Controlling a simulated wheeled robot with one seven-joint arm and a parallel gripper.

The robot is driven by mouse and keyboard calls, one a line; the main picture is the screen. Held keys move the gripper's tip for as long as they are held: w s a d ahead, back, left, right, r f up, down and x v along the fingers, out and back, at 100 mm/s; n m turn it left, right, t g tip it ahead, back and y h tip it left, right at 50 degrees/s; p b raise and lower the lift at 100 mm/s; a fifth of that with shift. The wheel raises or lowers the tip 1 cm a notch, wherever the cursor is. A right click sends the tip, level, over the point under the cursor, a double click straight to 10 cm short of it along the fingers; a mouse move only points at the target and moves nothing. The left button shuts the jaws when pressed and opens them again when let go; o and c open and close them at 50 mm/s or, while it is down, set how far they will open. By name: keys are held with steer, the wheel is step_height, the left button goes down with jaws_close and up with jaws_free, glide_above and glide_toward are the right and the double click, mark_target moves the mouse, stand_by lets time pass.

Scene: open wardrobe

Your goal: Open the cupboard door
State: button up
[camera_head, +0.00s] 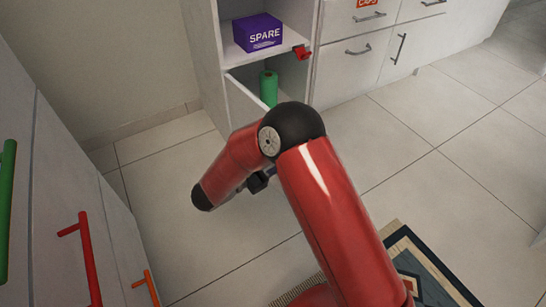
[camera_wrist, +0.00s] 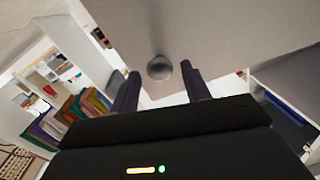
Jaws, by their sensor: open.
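In the wrist view a pale, flat door panel (camera_wrist: 225,35) fills the upper middle. A round grey knob (camera_wrist: 160,68) sits on it. My gripper (camera_wrist: 161,86) is open, with one dark finger on each side of the knob. I cannot tell whether either finger touches it. In the head view a white cupboard (camera_head: 206,65) stands at the top, with an open shelf and a lower compartment. My red arm hides part of this cupboard, and my gripper is mostly hidden behind the arm there. How far the knobbed door stands open is unclear.
A purple SPARE box (camera_head: 258,33) stands on the shelf, and a green cylinder (camera_head: 269,88) below it. A red object (camera_head: 302,53) is at the shelf's edge. White drawers (camera_head: 350,68) stand right; coloured handles (camera_head: 84,255) are at left. Tiled floor is clear around a patterned rug (camera_head: 430,270).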

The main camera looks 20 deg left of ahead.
steer(key=shift+o, duration=0.2)
steer(key=shift+s+a, duration=0.1)
steer(key=v, duration=0.7)
steer(key=shift+s+a+p, duration=0.2)
steer(key=shift+p, duration=0.15)
